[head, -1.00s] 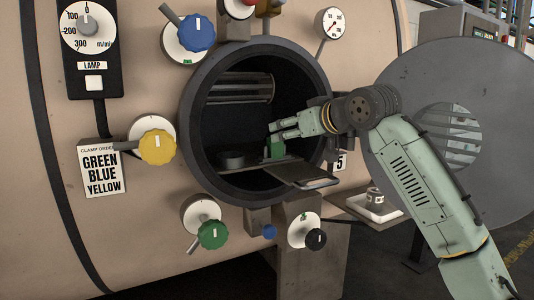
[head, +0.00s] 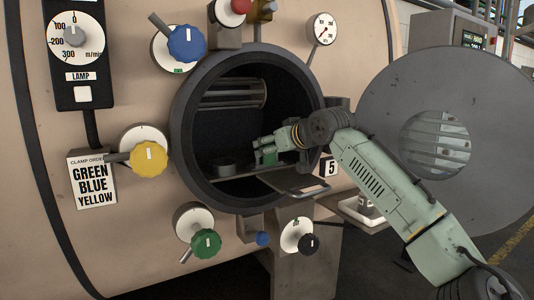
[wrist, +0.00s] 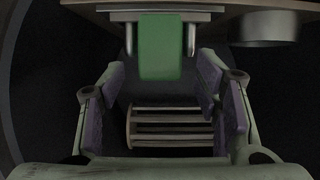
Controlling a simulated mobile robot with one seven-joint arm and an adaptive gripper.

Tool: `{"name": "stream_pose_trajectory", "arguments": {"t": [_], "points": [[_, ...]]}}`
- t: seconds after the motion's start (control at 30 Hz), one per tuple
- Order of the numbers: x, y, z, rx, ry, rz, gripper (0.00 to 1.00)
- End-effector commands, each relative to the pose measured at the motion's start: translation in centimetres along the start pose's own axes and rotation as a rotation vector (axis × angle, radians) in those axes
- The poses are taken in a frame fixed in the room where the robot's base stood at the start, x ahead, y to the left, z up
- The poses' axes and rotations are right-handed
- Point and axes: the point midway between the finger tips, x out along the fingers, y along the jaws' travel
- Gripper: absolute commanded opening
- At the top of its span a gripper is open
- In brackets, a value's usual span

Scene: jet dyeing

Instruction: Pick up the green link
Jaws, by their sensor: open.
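The green link (head: 269,157) is a small block standing on a shelf inside the round open port of the vessel. In the wrist view the green link (wrist: 160,50) is at top centre, between two light metal posts under a flat plate. My gripper (head: 257,143) reaches into the port from the right, and its fingers partly cover the link. In the wrist view my gripper (wrist: 160,78) is open, with a purple-padded finger on each side of the link's end. Gaps show on both sides, and I see no contact.
A dark round piece (head: 226,164) lies on the shelf left of the link. A slatted reel (head: 232,94) hangs deeper in the port. The dark port rim (head: 185,125) surrounds my arm. The open round door (head: 480,110) stands at the right. A handled tray (head: 297,187) projects below.

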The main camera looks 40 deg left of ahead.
Motion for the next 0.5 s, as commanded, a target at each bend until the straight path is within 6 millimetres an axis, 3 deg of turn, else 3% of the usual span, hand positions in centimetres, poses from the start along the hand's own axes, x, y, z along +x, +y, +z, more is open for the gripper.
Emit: {"name": "stream_pose_trajectory", "arguments": {"t": [0.23,0.5], "points": [[0.22,-0.02,0.03,0.000,0.001,0.000,0.57],[0.20,-0.02,0.03,0.000,0.001,0.000,0.40]]}}
